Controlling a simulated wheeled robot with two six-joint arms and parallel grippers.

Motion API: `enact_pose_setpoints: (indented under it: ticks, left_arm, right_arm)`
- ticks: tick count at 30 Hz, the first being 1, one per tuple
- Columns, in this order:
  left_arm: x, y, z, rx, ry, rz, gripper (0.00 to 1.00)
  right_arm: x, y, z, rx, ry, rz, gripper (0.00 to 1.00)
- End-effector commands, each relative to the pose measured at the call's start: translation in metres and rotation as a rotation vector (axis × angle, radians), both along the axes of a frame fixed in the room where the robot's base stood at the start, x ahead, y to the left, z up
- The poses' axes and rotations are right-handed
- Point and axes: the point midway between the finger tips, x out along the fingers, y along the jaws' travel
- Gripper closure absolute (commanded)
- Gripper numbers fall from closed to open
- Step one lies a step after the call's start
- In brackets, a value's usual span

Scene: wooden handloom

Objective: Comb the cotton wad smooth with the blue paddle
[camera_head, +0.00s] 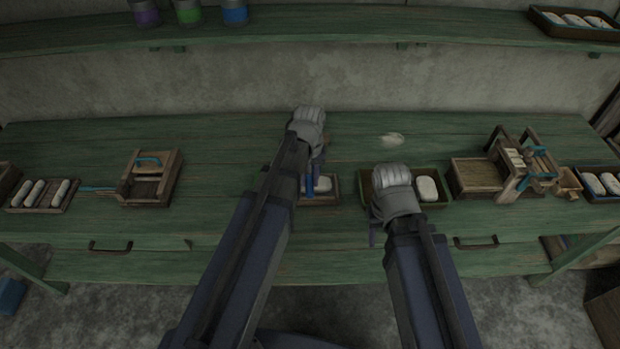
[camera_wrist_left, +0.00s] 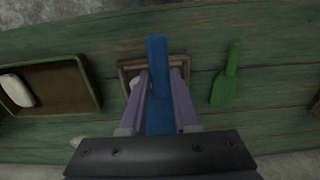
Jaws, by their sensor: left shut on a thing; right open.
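My left gripper (camera_head: 318,166) is shut on the blue paddle (camera_wrist_left: 157,50) and holds it over a small wooden tray (camera_head: 334,197). The paddle also shows in the head view (camera_head: 322,184), upright between the fingers. A white cotton wad (camera_head: 316,187) lies in the tray, partly hidden by the paddle. In the left wrist view, the tray's rim (camera_wrist_left: 123,68) shows around the paddle, with a bit of white beside one finger. I cannot tell whether the paddle touches the cotton. My right gripper (camera_head: 374,233) is open, in front of the green tray (camera_head: 432,205).
A white wad (camera_head: 427,188) lies in the green tray. A green paddle (camera_wrist_left: 228,75) lies beside the wooden tray. A wooden box with a blue handle (camera_head: 152,180) stands left, a wooden loom (camera_head: 520,165) right. A pale tuft (camera_head: 391,139) lies on the bench behind.

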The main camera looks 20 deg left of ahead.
Motion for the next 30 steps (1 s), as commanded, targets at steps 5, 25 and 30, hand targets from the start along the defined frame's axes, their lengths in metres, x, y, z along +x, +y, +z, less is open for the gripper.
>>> enact_pose_setpoints:
  ticks: [5, 25, 30]
  left_arm:
    - [0.000, 0.000, -0.018, 0.000, 0.000, 0.000, 1.00]
    - [0.000, 0.000, -0.069, 0.000, 0.000, 0.000, 1.00]
    - [0.000, 0.000, -0.068, 0.000, 0.000, 0.000, 1.00]
  right_arm:
    - [0.000, 0.000, -0.018, 0.000, 0.000, 0.000, 0.50]
    - [0.000, 0.000, -0.069, 0.000, 0.000, 0.000, 0.50]
    - [0.000, 0.000, -0.068, 0.000, 0.000, 0.000, 0.50]
